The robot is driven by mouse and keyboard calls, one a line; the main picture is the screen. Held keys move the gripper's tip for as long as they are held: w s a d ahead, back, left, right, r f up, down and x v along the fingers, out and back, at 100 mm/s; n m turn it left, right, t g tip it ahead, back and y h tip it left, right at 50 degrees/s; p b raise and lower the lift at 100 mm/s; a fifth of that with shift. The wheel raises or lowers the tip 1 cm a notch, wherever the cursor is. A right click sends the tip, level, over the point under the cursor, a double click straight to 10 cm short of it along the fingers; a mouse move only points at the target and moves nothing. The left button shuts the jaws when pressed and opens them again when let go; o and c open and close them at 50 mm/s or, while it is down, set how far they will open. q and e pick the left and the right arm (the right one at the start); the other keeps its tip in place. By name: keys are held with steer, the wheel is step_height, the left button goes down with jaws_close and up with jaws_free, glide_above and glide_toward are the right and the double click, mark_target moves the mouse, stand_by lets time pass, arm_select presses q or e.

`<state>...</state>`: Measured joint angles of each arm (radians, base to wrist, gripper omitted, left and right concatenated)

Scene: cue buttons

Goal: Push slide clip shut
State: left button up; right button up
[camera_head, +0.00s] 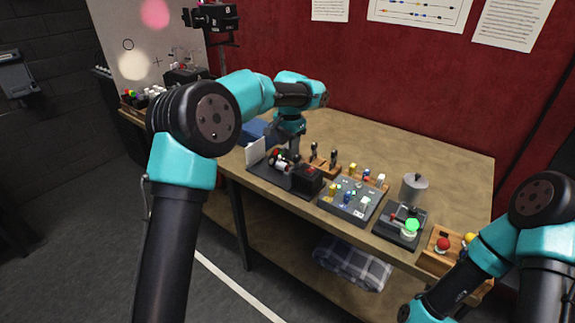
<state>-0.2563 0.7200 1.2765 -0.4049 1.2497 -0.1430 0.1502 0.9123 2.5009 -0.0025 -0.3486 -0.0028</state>
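My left arm reaches over the table. Its gripper (284,152) points down above a black base plate (262,176) at the table's front left; its fingers are small and dark, and I cannot tell whether they are open or shut, or touching anything. On that plate are a white upright panel (255,151), small red, green and white parts (281,163) and a black box (307,180). I cannot make out which part is the slide clip; the gripper may hide some of it. My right arm bends down at the lower right, its gripper out of view.
Right of the plate are a grey button panel (352,199), a black base with a green button and grey canister (402,224), and a wooden box with red and yellow buttons (445,246). Small levers (333,158) stand behind. The table's back right is clear.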

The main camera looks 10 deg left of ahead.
mark_target(289, 168)
arm_select(q)
steer(key=f, duration=0.9)
steer(key=shift+w+a+f, duration=0.1)
steer(key=shift+a+f, duration=0.05)
steer(key=shift+a, duration=0.05)
jaws_close()
